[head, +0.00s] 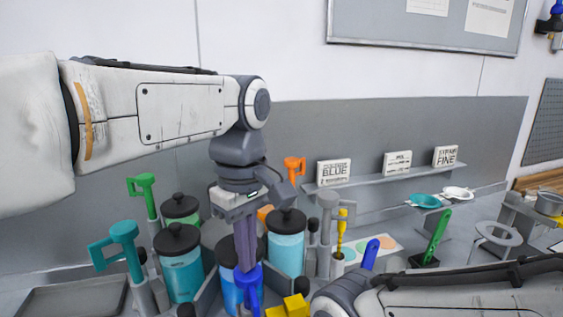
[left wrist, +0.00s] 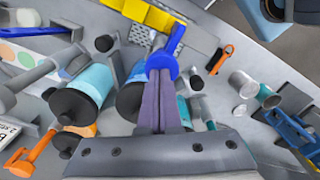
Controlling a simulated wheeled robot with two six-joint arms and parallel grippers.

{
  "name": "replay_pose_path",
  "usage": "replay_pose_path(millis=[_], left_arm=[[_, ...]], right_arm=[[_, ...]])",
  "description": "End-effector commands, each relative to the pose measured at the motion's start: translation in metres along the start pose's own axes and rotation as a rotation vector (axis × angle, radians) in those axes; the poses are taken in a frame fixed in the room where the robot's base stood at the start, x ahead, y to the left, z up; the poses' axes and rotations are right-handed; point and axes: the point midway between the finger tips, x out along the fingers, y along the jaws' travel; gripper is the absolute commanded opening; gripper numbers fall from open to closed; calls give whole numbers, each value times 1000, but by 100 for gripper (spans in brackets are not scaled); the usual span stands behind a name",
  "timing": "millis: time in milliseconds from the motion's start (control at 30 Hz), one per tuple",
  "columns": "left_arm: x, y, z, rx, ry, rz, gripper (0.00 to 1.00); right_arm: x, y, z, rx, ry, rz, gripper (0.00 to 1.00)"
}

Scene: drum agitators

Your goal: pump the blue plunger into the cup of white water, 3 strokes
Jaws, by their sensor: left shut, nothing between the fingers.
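The blue plunger (head: 248,280) shows its bright blue handle at the lower middle of the head view. In the left wrist view its blue round part (left wrist: 162,63) sits at my fingertips, with a blue bar reaching up from it. My left gripper (head: 246,264) points down with its purple-grey fingers together, right at the blue handle; I cannot tell whether they touch it. Nothing is held between them. Two small pale cups (left wrist: 241,83) stand to the right in the left wrist view; I cannot tell which holds white water. My right gripper is out of view.
Black-lidded drums of blue liquid (head: 287,247) stand close around my left gripper. A teal-handled plunger (head: 123,241), a green one (head: 142,187) and an orange one (head: 294,168) rise nearby. Yellow blocks (head: 290,307) lie in front. A grey tray (head: 70,299) is at left.

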Motion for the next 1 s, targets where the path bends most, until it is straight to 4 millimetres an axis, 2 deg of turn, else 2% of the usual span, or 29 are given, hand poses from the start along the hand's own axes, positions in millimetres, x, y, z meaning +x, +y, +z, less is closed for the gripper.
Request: replay_pose_path(millis=[167,800,1000], left_arm=[[-5,0,0,0,-1,-4,0],[-52,0,0,0,-1,-4,0],[-61,0,0,0,-1,-3,0]], right_arm=[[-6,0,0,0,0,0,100],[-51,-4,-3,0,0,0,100],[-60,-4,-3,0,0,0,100]])
